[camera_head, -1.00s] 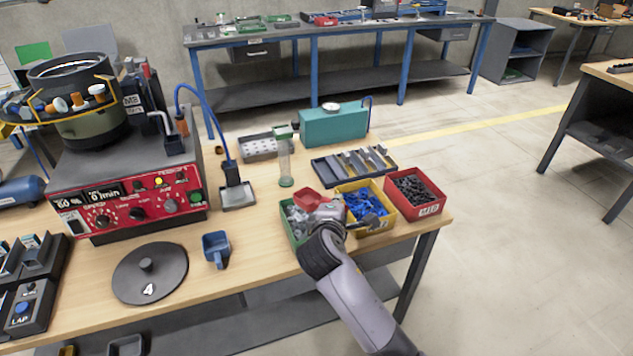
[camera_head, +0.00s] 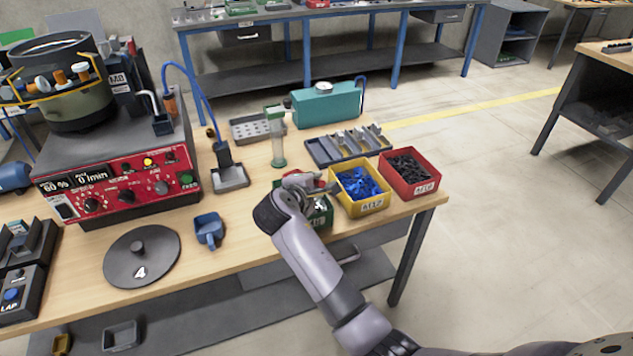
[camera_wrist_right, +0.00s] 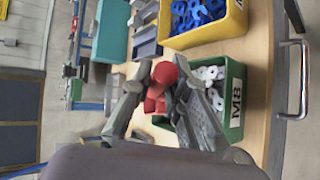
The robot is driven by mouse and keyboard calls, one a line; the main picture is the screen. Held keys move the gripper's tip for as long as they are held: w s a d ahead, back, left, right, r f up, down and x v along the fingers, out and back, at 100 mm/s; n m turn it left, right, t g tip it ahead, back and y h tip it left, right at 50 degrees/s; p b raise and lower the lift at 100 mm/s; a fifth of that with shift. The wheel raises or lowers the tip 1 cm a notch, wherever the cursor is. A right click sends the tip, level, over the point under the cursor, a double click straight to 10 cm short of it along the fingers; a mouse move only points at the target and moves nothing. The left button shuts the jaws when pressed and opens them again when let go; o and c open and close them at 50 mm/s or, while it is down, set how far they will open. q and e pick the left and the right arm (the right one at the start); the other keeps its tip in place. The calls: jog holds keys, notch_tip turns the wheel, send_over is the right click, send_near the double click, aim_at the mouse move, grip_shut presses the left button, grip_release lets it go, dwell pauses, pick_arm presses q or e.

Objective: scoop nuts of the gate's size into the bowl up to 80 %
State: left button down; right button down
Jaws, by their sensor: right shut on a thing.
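My right gripper (camera_head: 312,184) is over the green bin (camera_head: 318,217), shut on a red scoop. The red scoop (camera_wrist_right: 160,84) sits between the fingers in the right wrist view; its bowl is mostly hidden, so I cannot tell its load. The green bin, marked M8 (camera_wrist_right: 236,98), holds grey-white nuts (camera_wrist_right: 212,75). The feeder bowl (camera_head: 70,105) stands on the red-fronted control box (camera_head: 118,190) at the left. A tag beside it seems to read M8. The bowl's inside and fill level cannot be made out. My left gripper is not in view.
A blue scoop (camera_head: 209,229), a round lid (camera_head: 165,262) marked 4 and a clear tube (camera_head: 277,145) stand on the bench.

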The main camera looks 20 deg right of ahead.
notch_tip(320, 180, down, 6)
jog(key=b, duration=0.2)
jog(key=shift+f, duration=0.15)
dwell(0.9)
